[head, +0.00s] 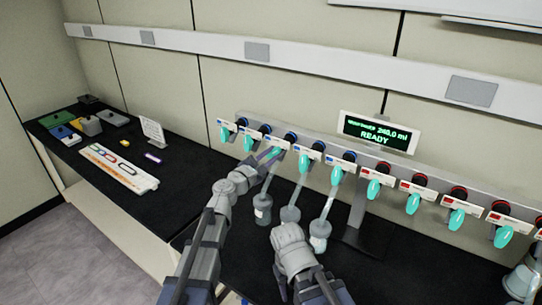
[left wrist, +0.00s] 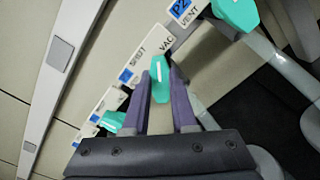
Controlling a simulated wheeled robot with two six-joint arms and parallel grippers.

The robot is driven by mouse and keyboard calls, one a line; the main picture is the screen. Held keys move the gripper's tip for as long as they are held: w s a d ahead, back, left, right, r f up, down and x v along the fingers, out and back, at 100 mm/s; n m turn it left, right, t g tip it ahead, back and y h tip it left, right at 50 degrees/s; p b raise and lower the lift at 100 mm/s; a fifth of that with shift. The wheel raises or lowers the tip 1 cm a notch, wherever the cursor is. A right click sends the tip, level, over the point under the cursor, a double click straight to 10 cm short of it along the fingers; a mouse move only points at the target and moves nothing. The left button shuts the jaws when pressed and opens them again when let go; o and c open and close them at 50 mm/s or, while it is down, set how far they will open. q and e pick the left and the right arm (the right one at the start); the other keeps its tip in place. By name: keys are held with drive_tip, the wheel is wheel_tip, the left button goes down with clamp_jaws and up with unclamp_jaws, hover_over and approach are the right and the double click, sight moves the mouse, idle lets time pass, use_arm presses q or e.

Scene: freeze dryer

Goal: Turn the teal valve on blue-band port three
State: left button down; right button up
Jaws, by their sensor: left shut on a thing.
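A row of teal valves hangs from a manifold, blue-banded at the left and red-banded at the right. My left gripper (head: 268,157) is at the third blue-band port from the left. Its purple fingers (left wrist: 160,92) are shut on that port's teal valve (left wrist: 160,80), one on each side; the valve also shows in the head view (head: 277,153). The label plate (left wrist: 140,60) there reads SHUT and VAC; its port number is not legible. The neighbouring plate (left wrist: 185,12) reads P2 and VENT, with its own teal valve (left wrist: 240,12). My right arm's wrist (head: 293,250) is low in front; its fingers are hidden.
Glass flasks (head: 262,208) hang below some blue-band ports, close to my arms. A display (head: 378,132) reads 240.0 ml READY. A white tray (head: 118,168) and several coloured blocks lie on the black bench at the left. Red-band valves (head: 413,203) continue rightward.

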use_arm(q)
drive_tip(key=n, duration=0.5)
drive_tip(key=shift+n, duration=0.3)
drive_tip(key=n, duration=0.5)
drive_tip(key=shift+a, duration=0.15)
drive_tip(key=n, duration=0.5)
drive_tip(key=shift+n, duration=0.4)
drive_tip(key=shift+w+a+f+n, duration=0.1)
drive_tip(key=shift+n, duration=2.1)
drive_tip(key=c, duration=0.7)
unclamp_jaws()
